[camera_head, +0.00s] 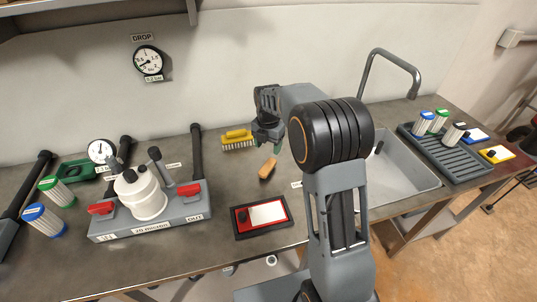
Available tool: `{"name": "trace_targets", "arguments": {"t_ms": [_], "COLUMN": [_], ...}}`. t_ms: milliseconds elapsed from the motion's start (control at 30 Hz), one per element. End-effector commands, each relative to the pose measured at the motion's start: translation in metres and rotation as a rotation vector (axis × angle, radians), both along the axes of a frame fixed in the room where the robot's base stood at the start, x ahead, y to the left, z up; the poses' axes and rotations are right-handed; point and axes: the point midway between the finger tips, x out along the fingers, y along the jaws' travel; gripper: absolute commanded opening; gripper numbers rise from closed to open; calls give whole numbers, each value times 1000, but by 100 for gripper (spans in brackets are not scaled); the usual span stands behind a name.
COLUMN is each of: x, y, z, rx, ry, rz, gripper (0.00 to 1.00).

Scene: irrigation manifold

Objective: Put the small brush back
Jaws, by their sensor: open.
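A small tan brush-like piece (267,169) lies on the bench just below my gripper, tilted, with a dark lower end. A yellow brush (238,140) with pale bristles lies on the bench against the back wall, left of my gripper. My gripper (266,143) points down above the bench between these two, its jaws open and apparently empty. It appears apart from the tan piece. My own arm hides part of the bench to the right.
A grey manifold block (150,222) with a white filter housing and red levers stands at left. A sink (408,170) and dark ribbed rack (450,155) are at right. Bare bench surrounds the tan piece.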

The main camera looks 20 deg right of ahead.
Motion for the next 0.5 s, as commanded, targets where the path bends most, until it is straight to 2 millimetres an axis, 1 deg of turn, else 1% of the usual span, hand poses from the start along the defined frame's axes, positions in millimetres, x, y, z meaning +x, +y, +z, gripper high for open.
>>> {"name": "trace_targets", "arguments": {"t_ms": [33, 167, 267, 367, 467, 500], "x": [0, -1, -7, -23, -49, -62], "y": [0, 0, 0, 1, 2, 2], "z": [7, 18, 27, 40, 55, 60], "rx": [0, 1, 1, 5, 17, 26], "ry": [-1, -2, -9, -31, -61, -75], "rz": [0, -7, -70, -231, -484, -603], "gripper": [63, 63, 63, 63, 63, 63]}}
